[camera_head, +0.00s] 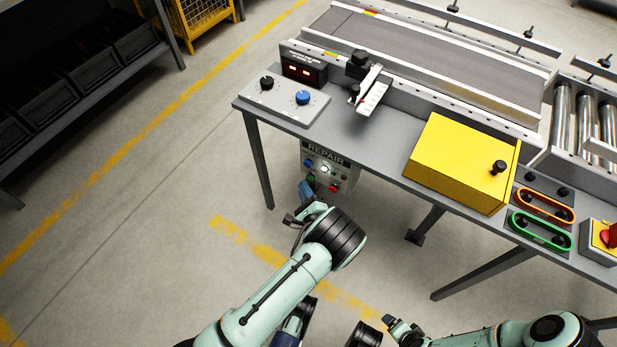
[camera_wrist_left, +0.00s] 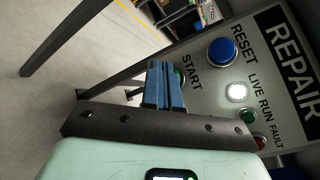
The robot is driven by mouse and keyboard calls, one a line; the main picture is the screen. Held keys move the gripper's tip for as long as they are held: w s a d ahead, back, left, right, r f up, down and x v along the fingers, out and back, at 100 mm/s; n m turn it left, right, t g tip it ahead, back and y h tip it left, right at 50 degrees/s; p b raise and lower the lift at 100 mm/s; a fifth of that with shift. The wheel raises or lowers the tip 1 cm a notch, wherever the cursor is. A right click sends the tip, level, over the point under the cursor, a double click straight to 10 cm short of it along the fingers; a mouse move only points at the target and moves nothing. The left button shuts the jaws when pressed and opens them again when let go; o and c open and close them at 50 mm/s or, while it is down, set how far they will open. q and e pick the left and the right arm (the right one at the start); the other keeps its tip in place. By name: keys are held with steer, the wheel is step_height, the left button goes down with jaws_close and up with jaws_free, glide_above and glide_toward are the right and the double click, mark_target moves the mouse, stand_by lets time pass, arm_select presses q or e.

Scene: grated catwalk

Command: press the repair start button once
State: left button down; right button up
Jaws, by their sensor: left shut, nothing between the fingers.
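The grey REPAIR panel (camera_head: 345,172) hangs under the front edge of the workbench; it fills the right of the left wrist view (camera_wrist_left: 205,95). The green START button (camera_wrist_left: 179,76) is mostly hidden behind my left gripper's blue fingers (camera_wrist_left: 165,86). My left gripper (camera_head: 305,190) is shut and empty, its tips close in front of START; whether they touch cannot be told. A blue RESET button (camera_wrist_left: 222,51) sits beside START. The LIVE lamp (camera_wrist_left: 237,92) glows white; the RUN lamp (camera_wrist_left: 248,116) is green, the FAULT lamp (camera_wrist_left: 261,143) red. My right gripper (camera_head: 389,320) is low, its jaws unclear.
On the bench stand a knob box (camera_head: 285,100), a yellow box (camera_head: 460,160), orange (camera_head: 543,205) and green (camera_head: 540,231) oval fixtures and a red stop button (camera_head: 608,237). A conveyor (camera_head: 440,60) runs behind. Bench legs (camera_head: 258,160) flank the panel. Floor at left is clear.

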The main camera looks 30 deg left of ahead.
arm_select(q)
steer(key=shift+s, duration=0.15)
steer(key=s, duration=0.1)
steer(key=s+p, duration=0.1)
steer(key=s, duration=0.1)
steer(key=s+p, duration=0.1)
steer(key=s, duration=0.1)
steer(key=shift+a, duration=0.25)
stand_by(0.9)
